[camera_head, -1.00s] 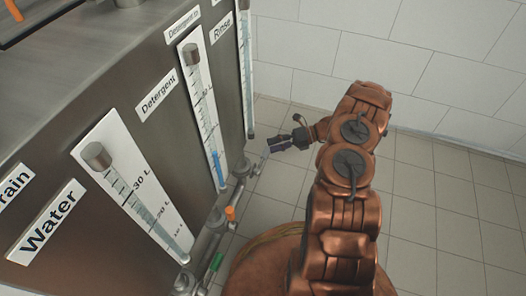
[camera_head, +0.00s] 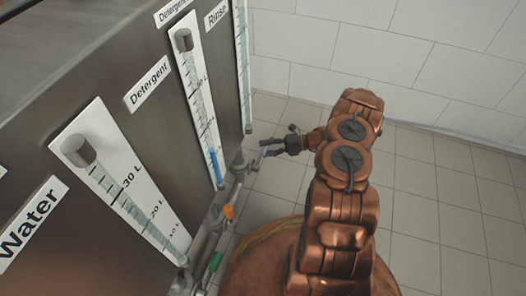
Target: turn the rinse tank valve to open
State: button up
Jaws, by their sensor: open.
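The tank front carries a "Rinse" label (camera_head: 217,14) at the top, with the rinse gauge (camera_head: 243,70) beside it. Below that gauge, grey pipe fittings (camera_head: 240,166) stick out low on the tank's side. I cannot make out the rinse valve's handle; it is small and close to my gripper. My gripper (camera_head: 264,148) is open, its dark fingers pointing left toward these fittings, just right of them. Whether a finger touches anything there cannot be told.
An orange valve handle (camera_head: 228,211) and a green valve handle (camera_head: 215,262) sit on the nearer pipes. The detergent gauge (camera_head: 197,105) and water gauge (camera_head: 120,190) are on the tank front. The tiled floor (camera_head: 430,220) to the right is clear.

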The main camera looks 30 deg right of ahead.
jog(key=shift+x, duration=0.8)
jog(key=shift+c, duration=0.2)
grip_shut()
